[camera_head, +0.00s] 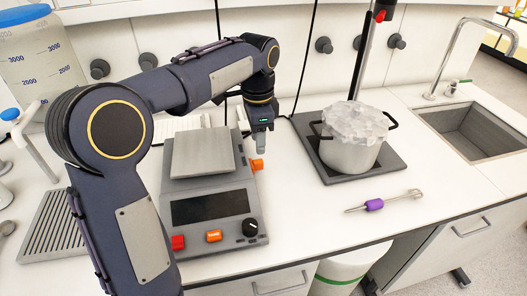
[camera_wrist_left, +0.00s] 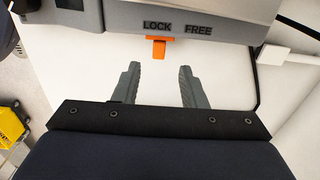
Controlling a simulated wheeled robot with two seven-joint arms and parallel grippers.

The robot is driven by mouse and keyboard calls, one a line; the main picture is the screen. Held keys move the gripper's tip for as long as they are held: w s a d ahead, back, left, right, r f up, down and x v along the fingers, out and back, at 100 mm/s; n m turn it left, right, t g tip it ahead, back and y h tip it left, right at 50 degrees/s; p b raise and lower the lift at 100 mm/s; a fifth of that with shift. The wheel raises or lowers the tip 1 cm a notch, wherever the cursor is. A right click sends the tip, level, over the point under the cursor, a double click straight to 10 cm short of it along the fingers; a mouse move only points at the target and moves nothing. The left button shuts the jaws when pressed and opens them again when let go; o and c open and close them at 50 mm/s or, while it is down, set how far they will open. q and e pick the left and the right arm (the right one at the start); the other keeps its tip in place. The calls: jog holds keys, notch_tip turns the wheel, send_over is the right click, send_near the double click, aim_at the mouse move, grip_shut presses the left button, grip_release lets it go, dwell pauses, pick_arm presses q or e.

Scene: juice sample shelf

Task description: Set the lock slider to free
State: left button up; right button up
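The orange lock slider (camera_wrist_left: 159,46) sits on the side of the grey balance (camera_wrist_left: 115,18), under the word LOCK and left of the word FREE. In the head view the slider (camera_head: 257,164) sticks out from the right side of the balance (camera_head: 213,213). My left gripper (camera_wrist_left: 159,72) is open and empty, its two fingers pointing at the slider from a short distance, one on each side of it. In the head view the left gripper (camera_head: 261,148) hangs just beside the balance's right side. My right gripper is not in view.
A pot (camera_head: 350,150) with a bag of ice stands on a dark plate to the right. A purple-handled tool (camera_head: 375,205) lies in front of it. A sink (camera_head: 480,130) is at far right. A large container (camera_head: 40,60) and slatted tray (camera_head: 52,228) are at left.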

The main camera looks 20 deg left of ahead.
aim_at(258, 161)
pick_arm(q)
notch_tip(258, 161, down, 7)
jog(key=shift+s+r+b, duration=0.1)
jog(key=shift+r+b, duration=0.1)
jog(key=shift+b, duration=0.15)
grip_shut()
